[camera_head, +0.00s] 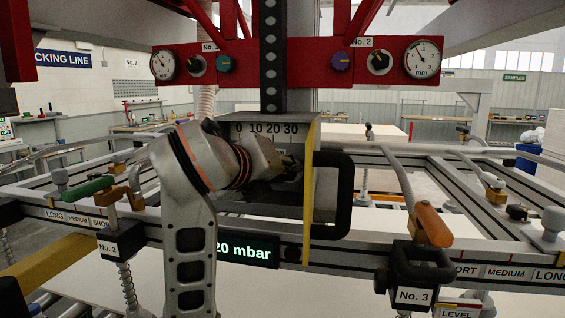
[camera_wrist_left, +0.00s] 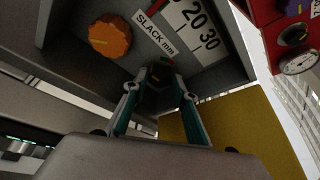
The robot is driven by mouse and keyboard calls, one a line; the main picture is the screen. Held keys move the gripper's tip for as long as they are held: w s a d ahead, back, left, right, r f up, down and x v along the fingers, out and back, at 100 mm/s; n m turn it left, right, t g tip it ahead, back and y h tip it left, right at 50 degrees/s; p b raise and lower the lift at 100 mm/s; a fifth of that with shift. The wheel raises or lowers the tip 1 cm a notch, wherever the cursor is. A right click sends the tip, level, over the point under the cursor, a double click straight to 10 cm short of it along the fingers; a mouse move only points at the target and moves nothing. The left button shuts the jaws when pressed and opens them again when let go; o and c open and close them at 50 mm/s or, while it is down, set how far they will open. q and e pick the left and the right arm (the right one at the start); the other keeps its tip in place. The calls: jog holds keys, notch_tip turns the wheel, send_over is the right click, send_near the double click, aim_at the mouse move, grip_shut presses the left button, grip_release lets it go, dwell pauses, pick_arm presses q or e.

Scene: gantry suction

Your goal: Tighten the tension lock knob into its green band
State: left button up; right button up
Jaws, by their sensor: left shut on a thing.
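My left gripper (camera_head: 287,172) reaches from the left into the open grey box (camera_head: 235,124) at the middle of the gantry beam. In the left wrist view the two fingers of this gripper (camera_wrist_left: 156,80) are closed on a small dark knob (camera_wrist_left: 154,72), just below the slack scale (camera_wrist_left: 190,28). The fingers hide most of the knob, and no green band can be made out around it. A separate orange knob (camera_wrist_left: 109,36) sits to the left of the "SLACK mm" label, clear of the fingers. My right gripper is not in view.
A yellow-edged door or side plate (camera_head: 312,170) with a black handle (camera_head: 345,195) stands close to the right of my gripper. Below is a "20 mbar" display (camera_head: 248,250). A red panel (camera_head: 335,65) with dials spans above. An orange lever (camera_head: 433,226) is at the right.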

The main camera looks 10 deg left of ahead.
pick_arm(q)
jog(key=shift+r+m+y+p, duration=0.1)
jog(key=shift+m+y+p, duration=0.25)
jog(key=shift+m+y, duration=0.25)
jog(key=shift+m, duration=0.6)
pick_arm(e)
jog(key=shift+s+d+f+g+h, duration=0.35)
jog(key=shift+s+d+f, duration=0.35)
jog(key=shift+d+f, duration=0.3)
pick_arm(q)
jog(key=shift+d+y, duration=0.1)
jog(key=shift+y, duration=0.2)
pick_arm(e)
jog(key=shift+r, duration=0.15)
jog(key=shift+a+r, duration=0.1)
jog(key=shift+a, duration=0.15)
pick_arm(q)
jog(key=o, duration=1.1)
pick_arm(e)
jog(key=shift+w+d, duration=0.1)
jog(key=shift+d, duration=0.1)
